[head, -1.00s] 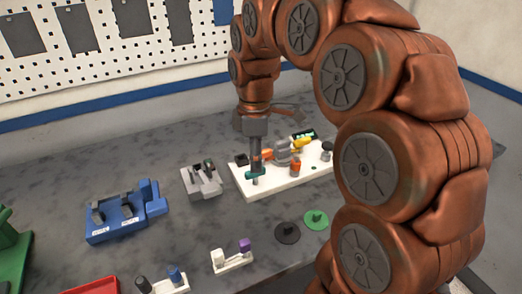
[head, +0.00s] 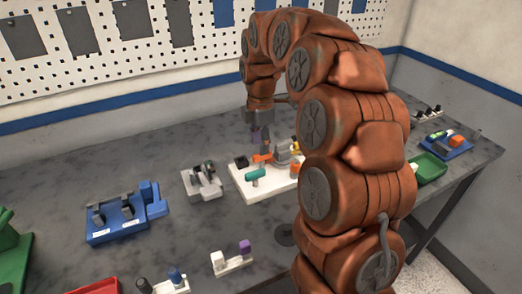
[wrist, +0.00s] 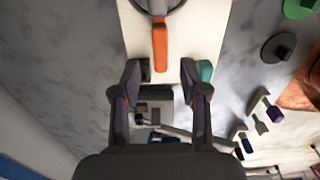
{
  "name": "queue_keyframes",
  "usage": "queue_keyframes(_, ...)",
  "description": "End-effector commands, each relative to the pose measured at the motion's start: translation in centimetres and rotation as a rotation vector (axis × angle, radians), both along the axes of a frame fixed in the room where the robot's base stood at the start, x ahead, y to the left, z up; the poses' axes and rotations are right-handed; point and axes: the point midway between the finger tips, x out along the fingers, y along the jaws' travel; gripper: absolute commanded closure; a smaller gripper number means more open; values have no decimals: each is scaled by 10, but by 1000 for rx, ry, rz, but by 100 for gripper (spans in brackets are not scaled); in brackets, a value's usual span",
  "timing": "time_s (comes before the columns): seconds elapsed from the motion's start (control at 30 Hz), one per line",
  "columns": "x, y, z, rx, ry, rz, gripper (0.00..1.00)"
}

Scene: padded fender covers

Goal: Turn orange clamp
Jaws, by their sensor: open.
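An orange clamp handle (head: 262,158) is on the white board (head: 245,188), beside a grey round part. In the wrist view the orange handle (wrist: 160,38) points from the grey round part toward my gripper. My gripper (head: 260,142) is above the board near the orange handle.
A grey fixture (head: 202,182) and a blue fixture (head: 128,218) stand left of the board. A white holder with a purple knob (head: 233,262) is in front. A green tray (head: 428,168) is at the right. My arm hides the board's right side.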

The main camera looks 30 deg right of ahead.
Motion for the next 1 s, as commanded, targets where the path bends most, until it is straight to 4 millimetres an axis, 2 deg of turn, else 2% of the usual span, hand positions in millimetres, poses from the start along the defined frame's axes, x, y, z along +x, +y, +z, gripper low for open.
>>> queue_keyframes(0.3, -1, 0, -31, 0, 1, 0, 56)
queue_keyframes(0.7, -1, 0, -38, 0, 0, 0, 56)
queue_keyframes(0.77, -1, 0, -38, 0, 0, 0, 60)
queue_keyframes(1.0, -1, 0, -38, 0, 0, 0, 85)
